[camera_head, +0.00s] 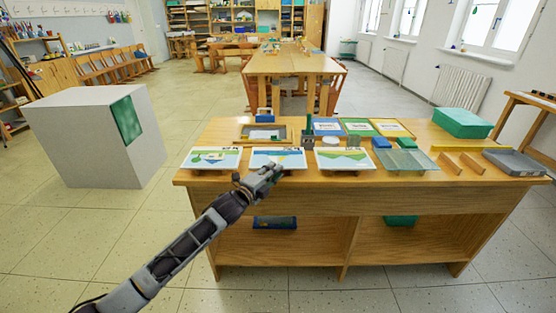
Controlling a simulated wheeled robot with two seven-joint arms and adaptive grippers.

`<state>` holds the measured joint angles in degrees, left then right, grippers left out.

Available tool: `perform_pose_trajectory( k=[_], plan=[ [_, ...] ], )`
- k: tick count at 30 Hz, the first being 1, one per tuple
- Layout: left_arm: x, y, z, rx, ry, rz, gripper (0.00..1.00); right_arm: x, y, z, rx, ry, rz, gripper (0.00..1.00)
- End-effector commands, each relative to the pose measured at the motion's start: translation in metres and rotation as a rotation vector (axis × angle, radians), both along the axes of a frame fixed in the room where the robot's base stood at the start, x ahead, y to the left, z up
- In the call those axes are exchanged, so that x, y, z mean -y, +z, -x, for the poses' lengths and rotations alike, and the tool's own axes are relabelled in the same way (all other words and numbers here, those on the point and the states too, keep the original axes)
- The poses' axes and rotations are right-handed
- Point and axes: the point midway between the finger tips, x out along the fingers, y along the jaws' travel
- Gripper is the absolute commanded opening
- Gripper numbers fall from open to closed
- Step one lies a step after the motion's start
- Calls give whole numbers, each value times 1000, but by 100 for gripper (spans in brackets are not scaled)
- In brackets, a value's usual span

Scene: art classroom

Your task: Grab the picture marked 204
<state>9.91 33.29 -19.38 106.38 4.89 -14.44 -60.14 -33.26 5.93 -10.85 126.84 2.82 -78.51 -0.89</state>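Three small landscape pictures stand in a row along the front edge of the wooden table: a left one (214,160), a middle one (278,155) and a right one (344,161). Each has dark marks near its top right corner, too small to read surely, so I cannot tell which is 204. My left gripper (274,171) is in front of the middle picture and overlaps its lower edge in the view. I cannot tell whether they touch, or whether its fingers are open or shut. My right gripper is not in view.
The wooden table (420,181) also carries a wooden tray (241,135), coloured cards (359,127), a clear sheet (410,163), a green box (462,122) and a grey tray (515,162). A pale block (85,135) stands left. Floor between block and table is clear.

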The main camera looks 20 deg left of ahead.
Motion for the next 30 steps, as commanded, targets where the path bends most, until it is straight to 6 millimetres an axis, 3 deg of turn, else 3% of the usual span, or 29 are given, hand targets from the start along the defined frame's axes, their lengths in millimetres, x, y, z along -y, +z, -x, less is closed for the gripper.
perform_pose_trajectory(
  k=[12, 29, 30],
  plan=[
    [9, 1, -24, 1, 0, 0, 20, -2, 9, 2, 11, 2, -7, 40],
    [9, 1, -26, 1, -1, -1, 20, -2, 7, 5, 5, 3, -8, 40],
    [9, 1, -26, 1, 0, -1, 14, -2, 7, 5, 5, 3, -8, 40]
  ],
)
